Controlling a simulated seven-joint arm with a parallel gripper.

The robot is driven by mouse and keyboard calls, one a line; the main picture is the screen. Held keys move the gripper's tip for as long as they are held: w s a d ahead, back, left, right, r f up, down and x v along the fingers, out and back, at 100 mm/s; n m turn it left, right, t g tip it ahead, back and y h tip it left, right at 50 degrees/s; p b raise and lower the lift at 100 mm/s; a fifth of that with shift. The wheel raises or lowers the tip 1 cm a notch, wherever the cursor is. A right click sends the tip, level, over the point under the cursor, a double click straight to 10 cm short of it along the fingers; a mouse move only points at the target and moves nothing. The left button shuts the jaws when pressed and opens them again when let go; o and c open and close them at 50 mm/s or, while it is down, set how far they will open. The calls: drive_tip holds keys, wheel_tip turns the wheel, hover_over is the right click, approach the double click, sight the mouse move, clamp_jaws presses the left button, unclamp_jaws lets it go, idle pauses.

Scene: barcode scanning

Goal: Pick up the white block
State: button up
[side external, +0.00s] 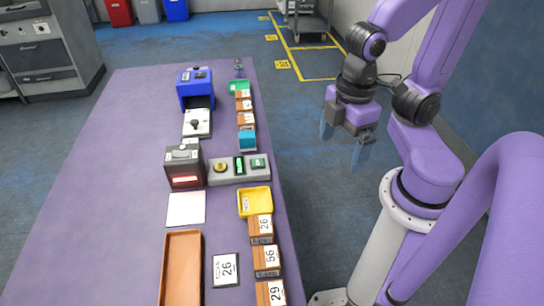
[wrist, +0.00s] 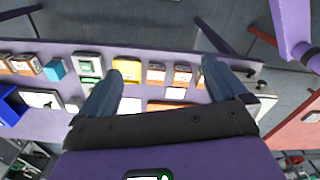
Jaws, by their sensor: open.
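A white block labelled 26 (side external: 226,270) lies on the purple table, right of the orange-brown tray (side external: 180,270) and left of the brown blocks. In the wrist view, what looks like this white block (wrist: 175,94) shows between my fingers, well beyond them. A plain white square (side external: 186,209) lies flat behind the tray; its thickness is hard to tell. My gripper (side external: 345,138) is open and empty, raised to the right of the table edge and apart from every block. Its two spread fingers also show in the wrist view (wrist: 160,72).
Brown numbered blocks (side external: 267,260) line the table's right edge, below a yellow tray (side external: 255,201). A scanner box with a red light (side external: 185,167), a button panel (side external: 239,168) and a blue machine (side external: 196,88) stand farther back. The table's left side is clear.

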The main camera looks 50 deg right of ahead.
drive_tip(key=shift+s+d+f, duration=0.15)
drive_tip(key=shift+s+d, duration=0.05)
drive_tip(key=shift+s, duration=0.1)
drive_tip(key=shift+c, duration=0.9)
drive_tip(key=w+a+r+m, duration=0.1)
drive_tip(key=w+a+m, duration=0.55)
drive_tip(key=w, duration=0.55)
drive_tip(key=m+t+h, duration=0.2)
drive_tip(key=m+h, duration=0.1)
drive_tip(key=m, duration=1.2)
hover_over(189, 141)
drive_tip(key=s+a, duration=0.2)
drive_tip(key=s, duration=0.1)
drive_tip(key=f, duration=1.7)
drive_tip(key=shift+d+f, duration=0.15)
drive_tip(key=shift+d, duration=0.05)
drive_tip(key=shift+w+a+x, duration=0.1)
drive_tip(key=shift+w+x, duration=0.1)
drive_tip(key=shift+x, duration=1.2)
drive_tip(key=shift+w+a+x, duration=0.1)
drive_tip(key=shift+w+x, duration=0.05)
drive_tip(key=shift+x, duration=1.25)
